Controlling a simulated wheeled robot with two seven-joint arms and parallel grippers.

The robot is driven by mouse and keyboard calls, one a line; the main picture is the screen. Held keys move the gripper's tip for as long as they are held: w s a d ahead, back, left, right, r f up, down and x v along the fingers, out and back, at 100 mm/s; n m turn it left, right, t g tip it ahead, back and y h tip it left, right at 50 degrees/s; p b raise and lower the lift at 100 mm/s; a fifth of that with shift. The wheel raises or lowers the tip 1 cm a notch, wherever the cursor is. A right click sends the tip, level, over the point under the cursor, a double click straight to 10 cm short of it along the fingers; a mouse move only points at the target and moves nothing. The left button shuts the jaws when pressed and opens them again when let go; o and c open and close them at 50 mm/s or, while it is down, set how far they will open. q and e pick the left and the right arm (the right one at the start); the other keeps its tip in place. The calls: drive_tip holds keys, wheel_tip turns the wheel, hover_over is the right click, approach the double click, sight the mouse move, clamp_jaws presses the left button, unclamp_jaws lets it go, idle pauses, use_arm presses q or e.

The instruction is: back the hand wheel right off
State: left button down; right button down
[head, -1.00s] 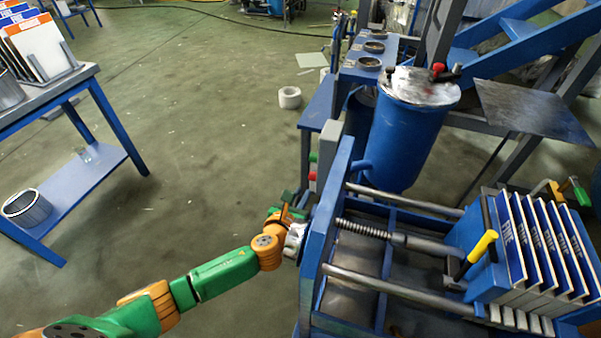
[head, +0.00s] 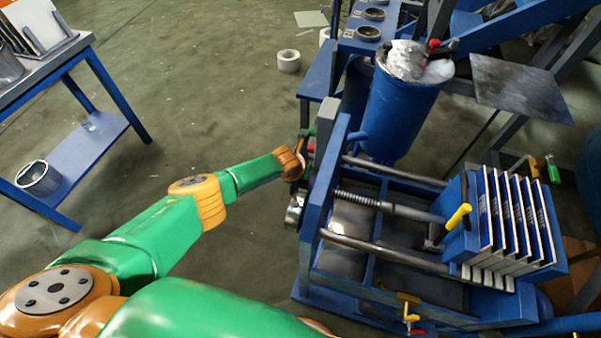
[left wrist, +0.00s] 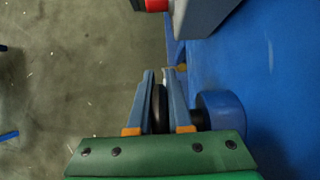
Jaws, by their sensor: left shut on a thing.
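The hand wheel is on the left face of the blue press end plate (head: 325,190), seen nearly edge-on in the head view and mostly hidden by my wrist. My left gripper (head: 300,157) reaches the far part of it. In the left wrist view my left gripper (left wrist: 160,75) has its two blue-grey fingers shut on the dark rim of the hand wheel (left wrist: 160,108). A blue round part (left wrist: 220,110) sits just right of the fingers. The threaded spindle (head: 357,199) runs right from the end plate. My right gripper is not in view.
A grey box with a red button (left wrist: 157,5) stands close ahead of the fingers. The press holds several white filter plates (head: 515,225). A blue drum (head: 400,110) stands behind the press. A blue table (head: 105,90) is at the left, with clear floor between.

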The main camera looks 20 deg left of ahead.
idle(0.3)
use_arm(q)
drive_tip(key=c, duration=0.8)
unclamp_jaws()
drive_tip(key=shift+c, duration=0.2)
drive_tip(key=shift+r, duration=0.3)
drive_tip(key=p+v, duration=0.4)
drive_tip(key=v, duration=0.2)
drive_tip(key=shift+s+r, duration=0.15)
drive_tip(key=shift+r, duration=0.1)
